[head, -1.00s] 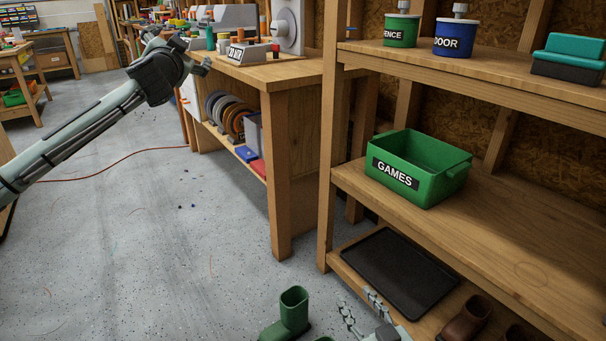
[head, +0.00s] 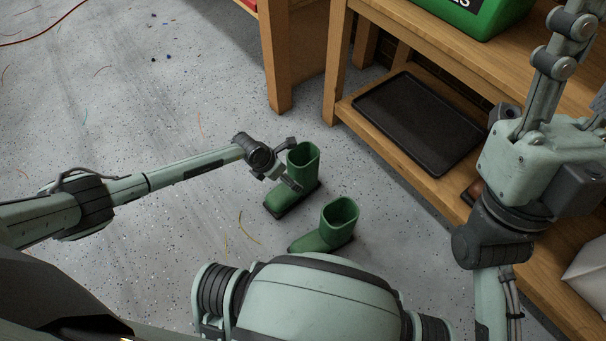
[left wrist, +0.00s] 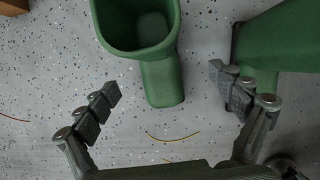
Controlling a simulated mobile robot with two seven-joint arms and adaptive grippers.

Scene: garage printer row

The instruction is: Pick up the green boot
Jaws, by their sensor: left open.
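Two green boots stand on the speckled floor. In the head view the farther boot (head: 302,165) is upright, with its toe toward the lower left. The nearer boot (head: 332,225) stands in front and to the right of it. My left gripper (head: 287,164) is open at the left side of the farther boot's shaft. In the left wrist view one boot (left wrist: 160,75) lies between and ahead of the open fingers (left wrist: 165,82), and the other boot (left wrist: 285,42) is partly behind the right finger. Contact cannot be told. My right gripper (head: 548,90) is raised at right, its fingertips cut off.
A wooden shelf unit at right holds a black tray (head: 418,122) on its low board and a green bin (head: 480,12) above. A bench leg (head: 290,65) stands behind the boots. The floor to the left is open, with scattered scraps.

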